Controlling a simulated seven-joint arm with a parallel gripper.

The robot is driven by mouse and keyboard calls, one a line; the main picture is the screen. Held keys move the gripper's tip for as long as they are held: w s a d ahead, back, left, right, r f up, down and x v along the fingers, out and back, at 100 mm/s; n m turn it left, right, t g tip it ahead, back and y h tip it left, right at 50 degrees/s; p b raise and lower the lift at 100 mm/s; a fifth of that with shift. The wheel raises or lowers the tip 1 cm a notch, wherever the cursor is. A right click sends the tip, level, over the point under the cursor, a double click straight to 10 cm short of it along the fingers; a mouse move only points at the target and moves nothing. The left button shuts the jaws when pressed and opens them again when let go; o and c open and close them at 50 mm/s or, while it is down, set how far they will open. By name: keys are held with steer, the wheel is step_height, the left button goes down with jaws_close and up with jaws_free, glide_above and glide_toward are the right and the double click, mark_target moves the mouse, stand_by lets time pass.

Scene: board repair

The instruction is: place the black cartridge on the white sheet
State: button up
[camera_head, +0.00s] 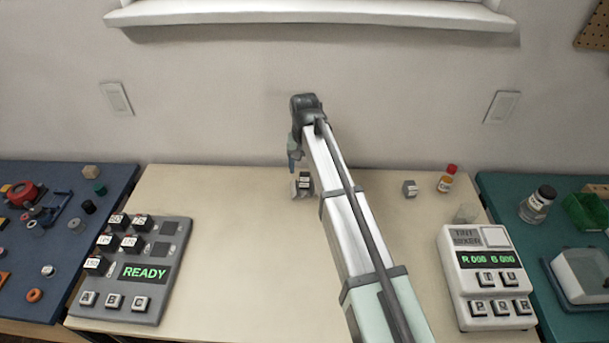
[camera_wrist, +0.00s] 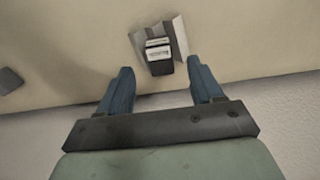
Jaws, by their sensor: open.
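A black cartridge (camera_wrist: 158,56) with a white label is in the upper middle of the wrist view, on or against a pale grey-white sheet (camera_wrist: 179,36). The sheet looks tilted or folded, and I cannot tell exactly how the cartridge rests on it. In the head view the cartridge (camera_head: 305,181) is small, near the back of the table, with the sheet (camera_head: 294,188) showing at its left. My gripper (camera_wrist: 160,72) is open and empty, its blue fingers apart on either side of the cartridge's near end. In the head view my gripper (camera_head: 294,166) is just behind them, partly hidden.
A grey console (camera_head: 148,303) reading READY holds several black cartridges at left. A white device (camera_head: 487,320) stands at right. A grey cube (camera_head: 410,188), an orange bottle with a red cap (camera_head: 446,181) and a clear cup (camera_head: 466,213) are at back right.

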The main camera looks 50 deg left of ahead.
mark_target(305, 177)
step_height(305, 177, up, 6)
steer(key=shift+r, duration=0.15)
stand_by(0.6)
